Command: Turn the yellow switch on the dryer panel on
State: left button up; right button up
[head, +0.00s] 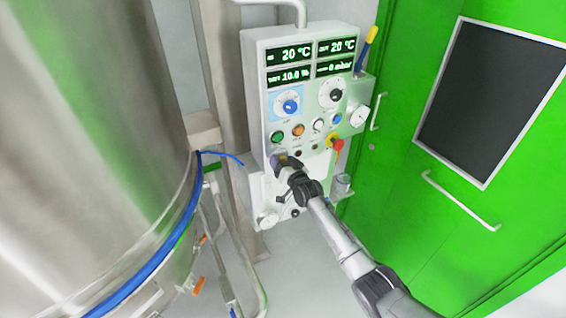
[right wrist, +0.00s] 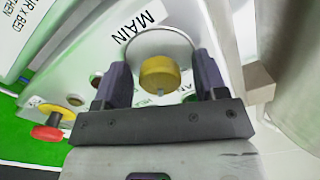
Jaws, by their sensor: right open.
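The dryer panel (head: 311,112) is a pale box with green displays, dials and buttons. The yellow switch (right wrist: 159,70) is a round knob on a pale disc beside the word MAIN, seen in the right wrist view. My right gripper (right wrist: 162,78) is open, with one dark finger on each side of the knob; I cannot tell whether they touch it. In the head view my right gripper (head: 287,164) is at the panel's lower left and hides most of the switch. My left gripper is not in view.
A red knob on yellow (head: 337,144) sits at the panel's lower right, with several buttons, including an orange one (head: 299,130), above my gripper. A large steel vessel (head: 90,130) stands left. A green door (head: 400,150) is at right.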

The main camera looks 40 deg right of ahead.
jog(key=shift+s, duration=0.1)
jog(key=s+a+p, duration=0.1)
jog(key=s+a, duration=0.1)
jog(key=s, duration=1.1)
jog(key=shift+s+a, duration=0.2)
jog(key=shift+s, duration=0.05)
